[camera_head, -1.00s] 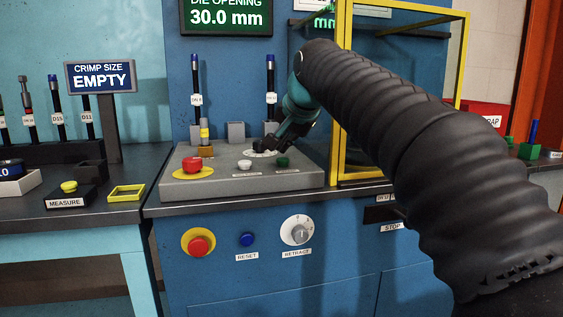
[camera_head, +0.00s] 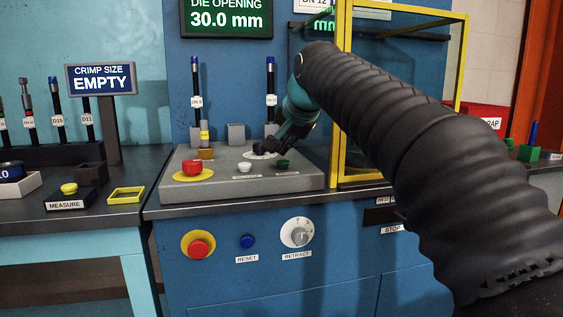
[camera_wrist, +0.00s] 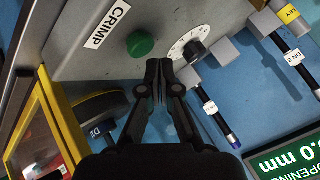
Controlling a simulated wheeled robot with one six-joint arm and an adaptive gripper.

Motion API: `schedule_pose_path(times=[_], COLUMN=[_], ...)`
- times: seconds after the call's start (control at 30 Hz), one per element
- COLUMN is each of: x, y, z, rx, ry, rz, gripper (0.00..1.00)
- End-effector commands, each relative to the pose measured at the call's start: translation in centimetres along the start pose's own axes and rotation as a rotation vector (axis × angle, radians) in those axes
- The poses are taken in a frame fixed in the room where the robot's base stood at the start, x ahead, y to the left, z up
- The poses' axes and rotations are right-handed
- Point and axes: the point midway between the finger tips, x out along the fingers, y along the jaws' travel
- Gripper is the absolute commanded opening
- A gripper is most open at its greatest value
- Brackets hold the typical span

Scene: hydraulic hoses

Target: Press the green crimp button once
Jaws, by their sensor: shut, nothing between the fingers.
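The green crimp button (camera_head: 283,164) sits at the right of the grey sloped panel (camera_head: 215,180), and it also shows in the wrist view (camera_wrist: 140,43) beside the white CRIMP label (camera_wrist: 108,25). My gripper (camera_head: 262,149) is over the back right of the panel, near the round dial. In the wrist view my gripper (camera_wrist: 159,66) is shut and empty, its tips between the green button and the dial (camera_wrist: 189,48). The tips appear just beside the button's edge in that view. I cannot tell their height above the panel.
A red button (camera_head: 192,167) and a white button (camera_head: 244,167) share the panel. The yellow-framed guard (camera_head: 345,110) stands close right of my gripper. Upright hoses (camera_head: 196,90) stand behind the panel. The display (camera_head: 227,17) reads 30.0 mm.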

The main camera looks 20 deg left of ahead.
Motion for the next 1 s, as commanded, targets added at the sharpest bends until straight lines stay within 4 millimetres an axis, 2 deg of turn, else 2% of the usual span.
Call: schedule_pose_path(times=[1.0], x=[0.74], y=[0.53], z=[0.41], rx=[0.000], ry=[0.000], rz=[0.000], gripper=[0.00])
